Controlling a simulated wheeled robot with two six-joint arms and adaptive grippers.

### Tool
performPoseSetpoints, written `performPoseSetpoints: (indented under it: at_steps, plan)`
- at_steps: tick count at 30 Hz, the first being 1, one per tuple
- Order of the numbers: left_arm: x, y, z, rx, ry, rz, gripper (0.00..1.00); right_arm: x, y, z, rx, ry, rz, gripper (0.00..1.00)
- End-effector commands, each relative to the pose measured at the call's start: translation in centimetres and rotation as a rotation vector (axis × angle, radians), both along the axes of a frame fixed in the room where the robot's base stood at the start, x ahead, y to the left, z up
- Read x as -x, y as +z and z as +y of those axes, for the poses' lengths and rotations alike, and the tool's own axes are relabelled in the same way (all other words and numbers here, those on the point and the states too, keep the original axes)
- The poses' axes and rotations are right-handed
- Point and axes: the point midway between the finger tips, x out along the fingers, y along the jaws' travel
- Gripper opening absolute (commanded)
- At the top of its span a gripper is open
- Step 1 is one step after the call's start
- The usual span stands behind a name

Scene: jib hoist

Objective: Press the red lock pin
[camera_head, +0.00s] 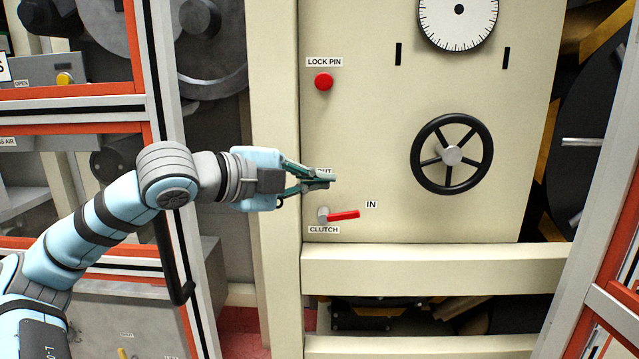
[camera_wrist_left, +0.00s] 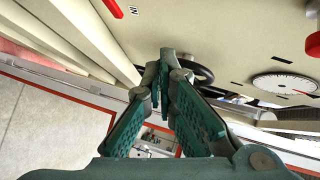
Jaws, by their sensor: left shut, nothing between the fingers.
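The red lock pin (camera_head: 323,82) is a round red button on the cream panel (camera_head: 370,130), under the label "LOCK PIN". In the left wrist view a red round part (camera_wrist_left: 313,44) shows at the right edge. My left gripper (camera_head: 331,179) is shut and empty. In the head view it appears below the lock pin and above the red clutch lever (camera_head: 343,215), covering part of the "OUT" label. Its fingertips also show in the left wrist view (camera_wrist_left: 168,58). I cannot tell whether they touch the panel. My right gripper is not in view.
A black handwheel (camera_head: 452,154) and a white dial (camera_head: 458,20) are on the panel to the right. Orange-edged frame posts (camera_head: 170,130) stand left, near my left arm. A cream beam (camera_head: 430,268) crosses below. The panel between lock pin and handwheel is clear.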

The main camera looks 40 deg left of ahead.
Motion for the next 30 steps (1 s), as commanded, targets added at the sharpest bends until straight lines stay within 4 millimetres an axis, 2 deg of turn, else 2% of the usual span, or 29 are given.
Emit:
performPoseSetpoints:
  at_steps: [1,3,6,7,10,20,26,30]
  plan:
    - [1.9,4.3,0.7,-0.044,0.007,-0.075,0.00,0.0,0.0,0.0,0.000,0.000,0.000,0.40]
    - [4.7,8.9,1.1,-0.089,0.008,-0.162,0.00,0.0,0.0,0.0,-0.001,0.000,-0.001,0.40]
    - [7.7,12.8,1.3,-0.126,0.015,-0.243,0.00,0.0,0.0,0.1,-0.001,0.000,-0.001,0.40]
    - [8.3,13.5,1.3,-0.131,0.015,-0.257,0.00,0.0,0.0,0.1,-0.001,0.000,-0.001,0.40]
    - [9.1,14.4,1.3,-0.138,0.016,-0.278,0.00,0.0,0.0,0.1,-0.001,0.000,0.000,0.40]
    - [8.7,14.4,1.3,-0.137,0.016,-0.274,0.00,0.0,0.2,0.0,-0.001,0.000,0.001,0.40]
    - [6.2,14.5,0.9,-0.138,0.014,-0.267,0.00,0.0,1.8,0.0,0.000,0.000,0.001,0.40]
    - [3.2,14.9,0.5,-0.138,0.015,-0.266,0.00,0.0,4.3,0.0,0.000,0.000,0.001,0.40]
